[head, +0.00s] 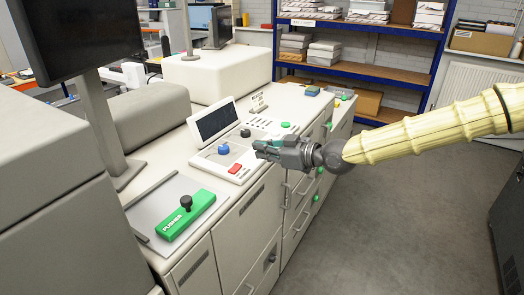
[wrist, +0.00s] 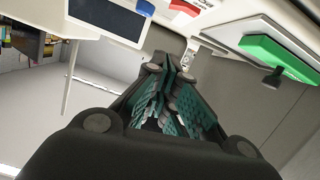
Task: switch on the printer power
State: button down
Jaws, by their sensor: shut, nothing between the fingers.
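The printer (head: 160,120) is a long off-white machine with a control panel (head: 236,172). The panel carries a red rocker-like switch (head: 235,168), a blue knob (head: 223,149), a black knob (head: 245,133) and a tilted dark screen (head: 214,122). No power marking is legible. My gripper (head: 258,148) is shut and empty, at the panel's right edge, right of and above the red switch in the head view. In the wrist view my fingertips (wrist: 170,64) point toward the machine, below the red part (wrist: 185,7) and beside a small pale plate (wrist: 191,54). Contact cannot be told.
A green block marked PUSHER (head: 186,214) with a black knob lies on a grey plate at front left. Green buttons (head: 286,125) sit farther back. A monitor (head: 75,35) stands at left.

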jog(key=p, duration=0.3)
send_over(243, 170)
jog(key=shift+s+a+f, duration=0.1)
jog(key=shift+s+f, duration=0.05)
jog(key=shift+f, duration=0.3)
jog(key=shift+s+a+f, duration=0.1)
jog(key=shift+s+f, duration=0.05)
jog(key=shift+f, duration=0.25)
jog(key=shift+w+f+p, duration=0.15)
jog(key=shift+f+p, duration=0.15)
jog(key=shift+w+d+f+p, duration=0.15)
jog(key=shift+f+p, duration=0.7)
jog(key=shift+f, duration=1)
